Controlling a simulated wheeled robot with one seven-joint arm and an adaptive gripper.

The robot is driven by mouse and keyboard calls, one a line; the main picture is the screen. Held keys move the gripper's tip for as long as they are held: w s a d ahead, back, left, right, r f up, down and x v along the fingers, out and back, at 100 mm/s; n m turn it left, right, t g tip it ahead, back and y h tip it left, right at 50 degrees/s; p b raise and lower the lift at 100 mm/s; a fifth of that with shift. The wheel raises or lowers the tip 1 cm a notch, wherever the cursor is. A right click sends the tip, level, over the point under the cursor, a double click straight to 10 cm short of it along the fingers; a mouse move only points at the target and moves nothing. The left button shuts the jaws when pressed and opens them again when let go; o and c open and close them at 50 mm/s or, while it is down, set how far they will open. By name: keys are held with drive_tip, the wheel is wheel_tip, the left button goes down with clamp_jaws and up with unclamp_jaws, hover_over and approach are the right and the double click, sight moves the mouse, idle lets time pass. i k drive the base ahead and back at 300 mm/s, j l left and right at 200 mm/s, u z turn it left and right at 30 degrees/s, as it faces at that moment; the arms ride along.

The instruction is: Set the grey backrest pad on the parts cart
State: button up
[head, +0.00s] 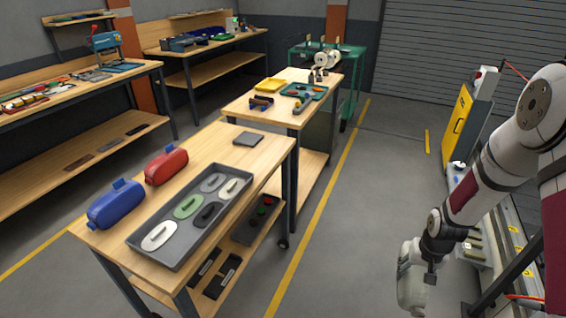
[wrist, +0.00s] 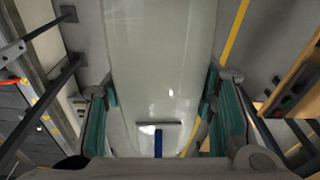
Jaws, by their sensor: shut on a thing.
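The grey backrest pad (head: 411,285) is a pale grey, rounded panel hanging at the lower right of the head view. My gripper (head: 429,276) is shut on it. In the wrist view the smooth pad (wrist: 160,60) runs between the two fingers and out past the top edge. The parts cart (head: 215,148) is a wooden-topped cart on casters, left of the pad and apart from it. A grey tray (head: 178,262) with several oval plates lies on its top, with a blue part (head: 115,204) and a red part (head: 166,166) beside it.
A second bench (head: 262,112) with tools stands behind the cart. Open floor (head: 335,220) with a yellow line separates the cart from the conveyor side (head: 505,240).

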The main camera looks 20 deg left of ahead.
sight(232, 160)
drive_tip(key=i+l+u, duration=0.2)
drive_tip(key=i+u, duration=0.25)
drive_tip(key=i+l+u, duration=0.3)
drive_tip(key=u, duration=0.15)
drive_tip(key=i+l+u, duration=0.5)
drive_tip(key=k, duration=0.1)
